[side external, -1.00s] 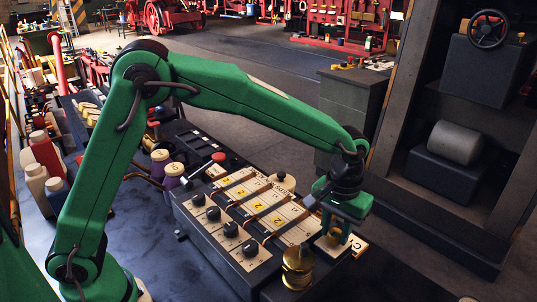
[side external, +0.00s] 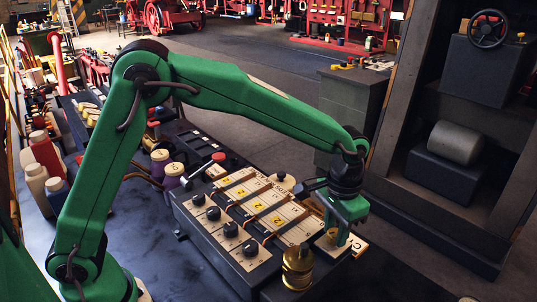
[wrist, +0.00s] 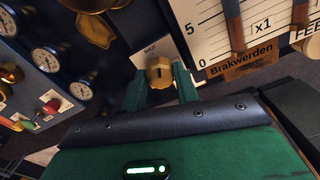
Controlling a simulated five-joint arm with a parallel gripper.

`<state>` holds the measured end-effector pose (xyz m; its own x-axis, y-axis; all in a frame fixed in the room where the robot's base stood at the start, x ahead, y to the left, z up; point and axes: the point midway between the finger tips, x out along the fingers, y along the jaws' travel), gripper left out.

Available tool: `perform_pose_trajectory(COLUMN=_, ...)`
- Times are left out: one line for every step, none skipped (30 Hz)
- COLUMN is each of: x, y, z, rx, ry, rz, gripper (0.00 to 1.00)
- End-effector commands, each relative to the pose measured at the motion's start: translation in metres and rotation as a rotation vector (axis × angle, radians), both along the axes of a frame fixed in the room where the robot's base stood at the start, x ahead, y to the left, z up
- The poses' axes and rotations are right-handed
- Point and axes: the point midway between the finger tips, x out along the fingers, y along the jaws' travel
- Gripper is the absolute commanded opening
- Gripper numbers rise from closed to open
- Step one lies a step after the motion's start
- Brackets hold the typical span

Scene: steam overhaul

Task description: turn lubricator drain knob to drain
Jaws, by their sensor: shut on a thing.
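In the wrist view, a small brass drain knob (wrist: 160,73) with a dark mark on its top sits on a pale plate (wrist: 158,48). The lettering above the knob appears to read SHUT. The green fingers of my gripper (wrist: 161,86) are on both sides of the knob, shut on it. In the side view, my gripper (side external: 336,232) points down at the front right corner of the panel, over the same pale plate (side external: 330,249). The knob is mostly hidden there by the fingers.
A brass lubricator cup (side external: 297,268) stands just left of my gripper. The panel (side external: 250,262) has several black knobs and scale strips to the left. A red-tipped lever (side external: 217,157) is farther back. Gauges (wrist: 46,58) show in the wrist view.

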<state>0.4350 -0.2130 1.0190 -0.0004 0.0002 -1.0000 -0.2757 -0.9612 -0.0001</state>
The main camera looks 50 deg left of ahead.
Motion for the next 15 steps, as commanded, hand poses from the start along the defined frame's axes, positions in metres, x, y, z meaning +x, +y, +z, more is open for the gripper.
perform_pose_trajectory(x=0.0002, y=0.0, z=0.0012, rx=0.0, ry=-0.001, rz=-0.043, gripper=0.08)
perform_pose_trajectory(x=0.0002, y=0.0, z=0.0013, rx=0.0, ry=-0.001, rz=-0.072, gripper=0.08)
perform_pose_trajectory(x=0.0002, y=0.0, z=0.0013, rx=0.0, ry=-0.001, rz=-0.11, gripper=0.08)
perform_pose_trajectory(x=0.0002, y=0.0, z=0.0013, rx=0.0, ry=-0.001, rz=-0.138, gripper=0.08)
perform_pose_trajectory(x=0.0002, y=0.0, z=0.0013, rx=0.0, ry=-0.001, rz=-0.167, gripper=0.08)
perform_pose_trajectory(x=0.0002, y=-0.0001, z=0.0014, rx=0.0, ry=-0.001, rz=-0.205, gripper=0.08)
perform_pose_trajectory(x=0.0002, y=-0.0001, z=0.0014, rx=0.0, ry=-0.001, rz=-0.233, gripper=0.08)
perform_pose_trajectory(x=0.0002, y=-0.0001, z=0.0014, rx=0.0, ry=-0.001, rz=-0.262, gripper=0.08)
perform_pose_trajectory(x=0.0002, y=-0.0001, z=0.0015, rx=0.0, ry=-0.001, rz=-0.299, gripper=0.08)
perform_pose_trajectory(x=0.0002, y=-0.0001, z=0.0015, rx=0.0, ry=-0.001, rz=-0.328, gripper=0.08)
perform_pose_trajectory(x=0.0002, y=-0.0001, z=0.0015, rx=0.0, ry=-0.001, rz=-0.357, gripper=0.08)
perform_pose_trajectory(x=0.0002, y=-0.0001, z=0.0015, rx=0.0, ry=-0.001, rz=-0.394, gripper=0.08)
perform_pose_trajectory(x=0.0002, y=-0.0001, z=0.0016, rx=-0.001, ry=-0.002, rz=-0.423, gripper=0.08)
perform_pose_trajectory(x=0.0002, y=-0.0001, z=0.0016, rx=-0.001, ry=-0.002, rz=-0.452, gripper=0.08)
perform_pose_trajectory(x=0.0002, y=-0.0001, z=0.0016, rx=-0.001, ry=-0.002, rz=-0.489, gripper=0.08)
